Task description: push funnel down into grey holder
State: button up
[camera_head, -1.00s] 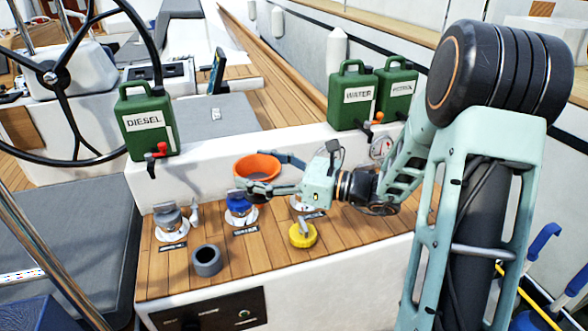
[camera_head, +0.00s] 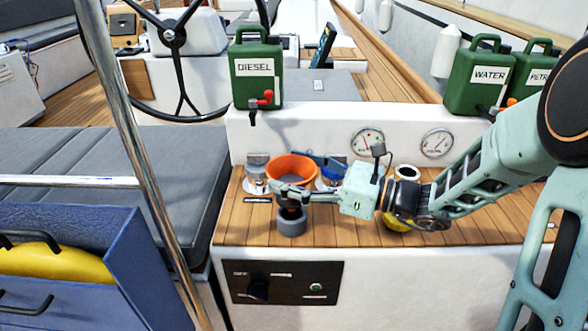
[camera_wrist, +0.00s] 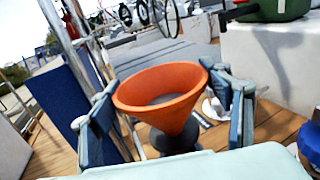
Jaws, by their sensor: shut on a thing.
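The orange funnel (camera_head: 292,166) is upright, its wide mouth facing up. My gripper (camera_head: 292,192) is shut on the funnel and comes in from the right. In the wrist view the funnel (camera_wrist: 165,88) sits between the two fingers of my gripper (camera_wrist: 165,112). The grey holder (camera_head: 292,225) stands on the wooden deck straight below the funnel. In the wrist view, the dark grey holder (camera_wrist: 177,139) shows under the cone. The funnel's lower end is mostly hidden, so I cannot tell whether it is inside the holder.
Deck fillers with a grey cap (camera_head: 256,172) and a blue cap (camera_head: 333,170) stand behind. A yellow cap (camera_head: 397,225) lies under my arm. Green diesel (camera_head: 256,75) and water (camera_head: 482,80) cans stand on the white ledge. A steel rail (camera_head: 128,130) is at left.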

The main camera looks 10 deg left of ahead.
jog(key=shift+f+b, duration=1.2)
jog(key=shift+f, duration=0.5)
jog(key=shift+r+p, duration=0.1)
jog(key=shift+p, duration=0.45)
jog(key=shift+f+b, duration=0.4)
jog(key=shift+f, duration=0.2)
jog(key=o, duration=1)
jog(key=d+p, duration=0.1)
jog(key=d, duration=0.2)
jog(key=s+d, duration=0.1)
jog(key=d, duration=0.3)
jog(key=d+p, duration=0.1)
jog(key=d, duration=0.3)
jog(key=shift+s+p, duration=0.3)
jog(key=shift+p, duration=0.05)
